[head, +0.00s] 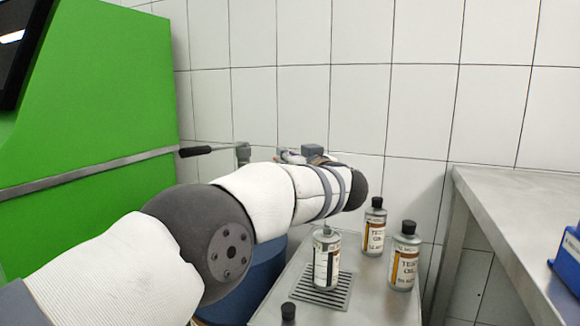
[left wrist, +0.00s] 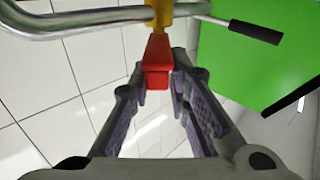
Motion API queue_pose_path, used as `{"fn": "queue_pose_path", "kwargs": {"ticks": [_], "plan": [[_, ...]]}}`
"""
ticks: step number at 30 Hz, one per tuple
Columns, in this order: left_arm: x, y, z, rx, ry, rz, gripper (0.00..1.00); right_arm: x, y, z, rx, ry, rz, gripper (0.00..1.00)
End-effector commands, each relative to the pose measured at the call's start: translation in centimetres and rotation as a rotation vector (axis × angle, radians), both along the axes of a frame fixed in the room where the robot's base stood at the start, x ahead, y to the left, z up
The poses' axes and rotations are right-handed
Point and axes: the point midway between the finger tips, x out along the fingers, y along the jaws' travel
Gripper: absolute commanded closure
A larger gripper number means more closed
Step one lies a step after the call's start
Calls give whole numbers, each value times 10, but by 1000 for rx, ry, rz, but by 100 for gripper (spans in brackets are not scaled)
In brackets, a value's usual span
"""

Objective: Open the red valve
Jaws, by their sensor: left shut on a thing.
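The red valve handle (left wrist: 156,62) shows in the left wrist view as a tapered red piece below a yellow fitting (left wrist: 162,14) on a metal pipe. My left gripper (left wrist: 160,82) is shut on the handle, with a fingertip on each side of its lower end. In the head view my left arm reaches from the left towards the tiled wall, and its wrist hides the gripper's fingers and the red valve. My right gripper is in neither view.
A black-gripped lever (head: 195,151) sticks out beside the green panel (head: 100,110). Several oil bottles, one of them (head: 405,255) at the right, stand on a metal surface below my arm. A metal table (head: 500,195) stands at right. The curved pipe (left wrist: 75,24) runs close above my gripper.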

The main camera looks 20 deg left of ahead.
Motion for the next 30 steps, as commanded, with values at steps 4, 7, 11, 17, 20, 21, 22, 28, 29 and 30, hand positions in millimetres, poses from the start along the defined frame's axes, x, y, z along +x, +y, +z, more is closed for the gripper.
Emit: {"fn": "queue_pose_path", "kwargs": {"ticks": [4, 7, 11, 17, 20, 21, 22, 28, 29, 30], "plan": [[1, -3, -3, -4, 2, 8, 100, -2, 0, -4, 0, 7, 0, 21], [1, -3, -1, -3, 0, 13, 100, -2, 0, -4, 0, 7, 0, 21], [1, -2, 0, -1, 0, 14, 100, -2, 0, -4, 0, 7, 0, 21], [1, -2, 0, -2, -1, 14, 100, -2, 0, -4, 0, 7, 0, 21], [1, -2, 1, -2, -1, 15, 65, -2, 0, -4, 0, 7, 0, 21], [1, -1, 1, -2, -1, 16, 65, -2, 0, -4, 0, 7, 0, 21], [1, -1, 1, -2, -1, 16, 65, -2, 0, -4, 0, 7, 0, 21], [0, 0, 1, 0, -1, 19, 65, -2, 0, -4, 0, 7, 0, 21], [0, -1, 1, 0, -1, 20, 65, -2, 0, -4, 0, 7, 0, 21], [-1, -2, 1, -1, -1, 20, 65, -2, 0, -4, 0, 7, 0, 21]]}}
